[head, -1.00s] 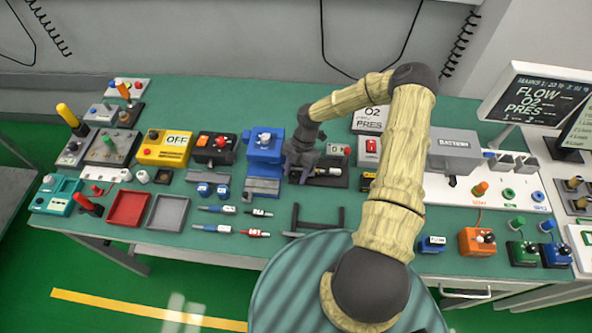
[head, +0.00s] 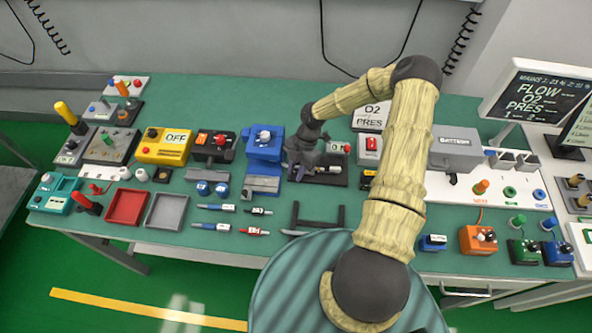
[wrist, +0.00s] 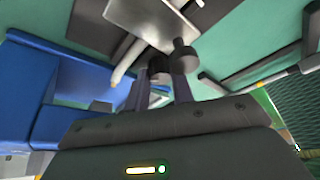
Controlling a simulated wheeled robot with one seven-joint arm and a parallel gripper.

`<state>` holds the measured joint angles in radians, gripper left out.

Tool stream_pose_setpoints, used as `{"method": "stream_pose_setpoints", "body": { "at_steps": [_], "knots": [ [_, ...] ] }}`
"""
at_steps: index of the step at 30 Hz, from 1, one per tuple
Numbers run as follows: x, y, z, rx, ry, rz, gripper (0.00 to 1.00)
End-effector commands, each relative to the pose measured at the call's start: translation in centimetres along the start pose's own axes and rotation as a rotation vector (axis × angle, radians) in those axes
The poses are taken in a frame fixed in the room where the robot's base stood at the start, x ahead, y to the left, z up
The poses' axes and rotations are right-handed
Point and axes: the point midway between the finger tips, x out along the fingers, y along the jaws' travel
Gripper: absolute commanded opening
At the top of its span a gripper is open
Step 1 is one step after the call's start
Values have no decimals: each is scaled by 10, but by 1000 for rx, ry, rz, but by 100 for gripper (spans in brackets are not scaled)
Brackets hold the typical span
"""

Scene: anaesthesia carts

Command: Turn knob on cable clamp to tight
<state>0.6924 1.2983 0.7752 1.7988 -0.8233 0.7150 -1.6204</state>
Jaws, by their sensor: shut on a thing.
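The cable clamp shows in the wrist view as a grey metal block (wrist: 150,14) on a dark plate, with a dark round knob (wrist: 158,66) at its near side. My gripper (wrist: 160,92) is shut on the knob, its two fingers on either side. In the head view my gripper (head: 304,158) is down at a dark base plate (head: 338,181) in the middle of the bench and hides most of the clamp. The knob's turn position cannot be read.
A blue device (head: 264,146) stands close on the left of my gripper; its blue body fills the left of the wrist view. A small box with a red button (head: 372,148) is at right. A dark rack (head: 318,222) stands nearer the bench front.

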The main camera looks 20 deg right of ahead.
Motion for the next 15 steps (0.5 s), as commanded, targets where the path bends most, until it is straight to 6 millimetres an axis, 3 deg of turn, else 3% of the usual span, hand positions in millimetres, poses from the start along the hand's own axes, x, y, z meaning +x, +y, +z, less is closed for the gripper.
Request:
{"method": "stream_pose_setpoints", "body": {
  "at_steps": [2,3,5,15],
  "knots": [
    [-1,1,0,0,0,1,1],
    [-1,1,0,0,0,1,32],
    [0,1,0,0,0,1,43],
    [-1,1,0,-17,0,-5,46]
  ]
}}
